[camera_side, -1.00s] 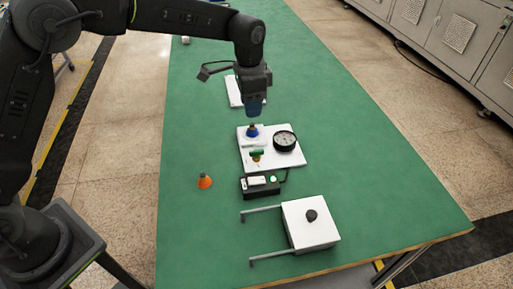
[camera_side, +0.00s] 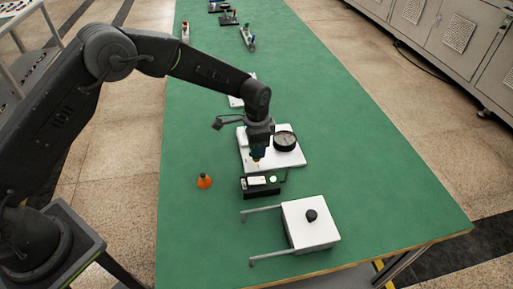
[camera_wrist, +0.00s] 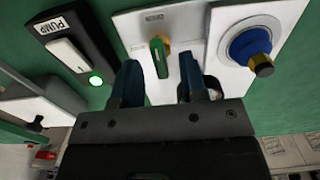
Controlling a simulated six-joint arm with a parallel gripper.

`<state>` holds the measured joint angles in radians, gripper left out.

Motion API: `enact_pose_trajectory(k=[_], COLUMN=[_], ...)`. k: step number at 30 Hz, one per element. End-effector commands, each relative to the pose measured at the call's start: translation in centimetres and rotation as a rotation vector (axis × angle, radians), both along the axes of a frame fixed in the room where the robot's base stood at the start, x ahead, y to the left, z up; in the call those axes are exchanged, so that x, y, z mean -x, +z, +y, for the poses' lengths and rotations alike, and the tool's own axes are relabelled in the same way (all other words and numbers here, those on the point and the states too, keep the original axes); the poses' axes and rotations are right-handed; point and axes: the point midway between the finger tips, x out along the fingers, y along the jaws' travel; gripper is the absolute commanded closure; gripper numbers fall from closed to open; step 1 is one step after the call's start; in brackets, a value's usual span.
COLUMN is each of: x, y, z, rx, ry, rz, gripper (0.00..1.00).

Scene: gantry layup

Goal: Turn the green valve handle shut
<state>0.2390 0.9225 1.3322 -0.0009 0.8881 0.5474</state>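The green valve handle (camera_wrist: 158,56) shows in the wrist view, with a brass-coloured fitting beside it, on a white panel (camera_wrist: 190,25). My gripper (camera_wrist: 160,70) is open, its two dark blue fingers apart, with the handle showing in the gap between their tips. I cannot tell whether either finger touches the handle. In the side view my gripper (camera_side: 258,158) points down at the front left part of the white panel (camera_side: 296,158) and hides the handle.
A blue round fitting with a brass end (camera_wrist: 252,52) is right of the handle. The black PUMP switch box (camera_wrist: 75,45) has a lit green lamp (camera_wrist: 96,80). A black gauge (camera_side: 285,140), an orange cone (camera_side: 204,182) and a white box with a black knob (camera_side: 312,238) stand nearby.

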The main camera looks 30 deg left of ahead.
Motion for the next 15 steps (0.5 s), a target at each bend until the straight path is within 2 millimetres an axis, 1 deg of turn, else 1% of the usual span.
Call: enact_pose_trajectory(k=[4, 12, 13, 15], x=[-0.02, -0.03, -0.03, -0.03], y=[-0.89, -1.01, -1.01, -1.00], z=[-0.01, 0.00, 0.00, -0.01], rx=[0.000, 0.000, 0.000, 0.001], ry=[0.000, 0.000, 0.000, 0.000], rz=[-0.001, -0.001, -0.001, -0.002], gripper=[0.61, 0.61, 0.62, 0.68])
